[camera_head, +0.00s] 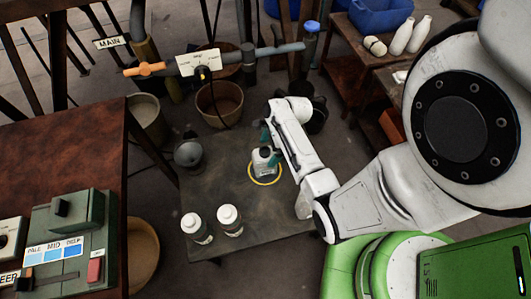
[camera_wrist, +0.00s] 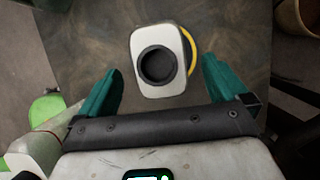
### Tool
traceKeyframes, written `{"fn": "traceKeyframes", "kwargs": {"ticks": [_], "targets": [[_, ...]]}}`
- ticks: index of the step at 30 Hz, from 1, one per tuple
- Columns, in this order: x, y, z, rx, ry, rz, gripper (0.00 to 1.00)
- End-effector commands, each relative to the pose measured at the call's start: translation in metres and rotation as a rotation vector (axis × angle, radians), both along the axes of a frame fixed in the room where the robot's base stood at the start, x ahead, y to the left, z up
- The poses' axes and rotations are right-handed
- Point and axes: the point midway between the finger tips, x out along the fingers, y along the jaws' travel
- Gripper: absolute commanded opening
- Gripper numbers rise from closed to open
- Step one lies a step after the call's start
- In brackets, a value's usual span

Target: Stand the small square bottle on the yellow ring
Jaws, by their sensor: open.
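The small square bottle (camera_head: 261,163) is white with a dark round top and stands upright on the low dark table. In the wrist view the bottle (camera_wrist: 158,62) is seen from above. The yellow ring (camera_head: 263,184) shows around the bottle's base in the head view. In the wrist view only an arc of the ring (camera_wrist: 191,48) shows at the bottle's right; the bottle hides the rest. I cannot tell whether the base is centred. My gripper (camera_wrist: 161,85) is open, its teal fingers apart on either side of the bottle with gaps.
Two white bottles (camera_head: 229,220) stand at the table's front left. A dark grey round vessel (camera_head: 188,153) sits at the left edge. The low table (camera_head: 225,180) is otherwise clear. A control box (camera_head: 75,240) stands on the brown bench, and buckets (camera_head: 219,103) stand behind.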

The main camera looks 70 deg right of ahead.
Motion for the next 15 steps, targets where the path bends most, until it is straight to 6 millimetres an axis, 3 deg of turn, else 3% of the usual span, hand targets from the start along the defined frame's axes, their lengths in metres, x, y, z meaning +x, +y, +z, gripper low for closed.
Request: {"fn": "traceKeyframes", "kwargs": {"ticks": [6, 15], "targets": [[-0.014, -0.009, 0.043, -0.002, -0.001, 0.000, 1.00], [-0.024, -0.012, 0.070, -0.005, 0.001, 0.017, 1.00]]}}
